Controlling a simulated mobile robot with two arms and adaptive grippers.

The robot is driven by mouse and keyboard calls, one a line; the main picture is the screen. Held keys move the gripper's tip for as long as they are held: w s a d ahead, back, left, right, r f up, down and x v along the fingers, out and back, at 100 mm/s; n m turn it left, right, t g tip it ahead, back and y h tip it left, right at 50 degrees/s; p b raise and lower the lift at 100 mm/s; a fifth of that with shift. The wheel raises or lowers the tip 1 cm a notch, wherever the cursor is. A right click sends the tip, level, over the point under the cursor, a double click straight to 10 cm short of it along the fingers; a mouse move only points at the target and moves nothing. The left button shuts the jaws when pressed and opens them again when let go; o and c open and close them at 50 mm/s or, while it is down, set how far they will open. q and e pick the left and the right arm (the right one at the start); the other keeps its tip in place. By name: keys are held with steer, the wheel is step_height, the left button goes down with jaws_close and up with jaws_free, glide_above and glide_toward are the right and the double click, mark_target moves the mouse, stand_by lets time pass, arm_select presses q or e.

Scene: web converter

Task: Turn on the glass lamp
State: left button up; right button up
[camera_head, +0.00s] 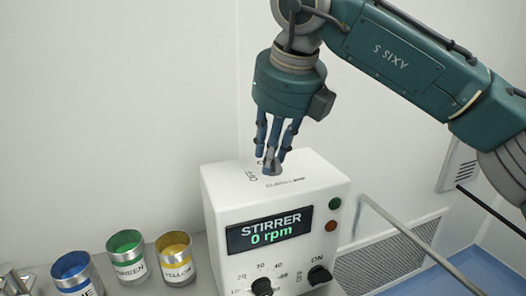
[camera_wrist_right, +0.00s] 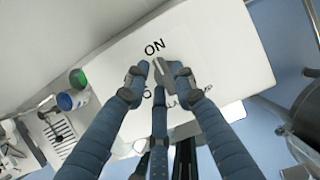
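The white stirrer box (camera_head: 222,195) stands on the bench, its top printed with "ON", "OFF" and a partly hidden label that seems to read "GLASS LAMP". A small grey knob (camera_head: 272,168) rises from the top by this print. It also shows in the wrist view (camera_wrist_right: 166,75), near the "ON" mark (camera_wrist_right: 155,47). My right gripper (camera_head: 275,158) points down over the knob, its blue fingers partly closed around it. In the wrist view a gap shows between the left fingertip and the knob; contact elsewhere is unclear. My left gripper is out of view. No glass lamp is visible.
The box front has a display (camera_head: 268,230) reading "STIRRER 0 rpm", a dial (camera_head: 262,287), an "ON" knob (camera_head: 319,275) and two indicators. Blue (camera_head: 77,273), green (camera_head: 127,257) and yellow (camera_head: 175,260) cans stand left of the box. A bent metal rod (camera_head: 405,238) is at right.

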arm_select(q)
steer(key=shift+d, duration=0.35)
arm_select(e)
steer(key=v, duration=1.2)
steer(key=shift+a, duration=0.25)
steer(key=shift+r, duration=0.1)
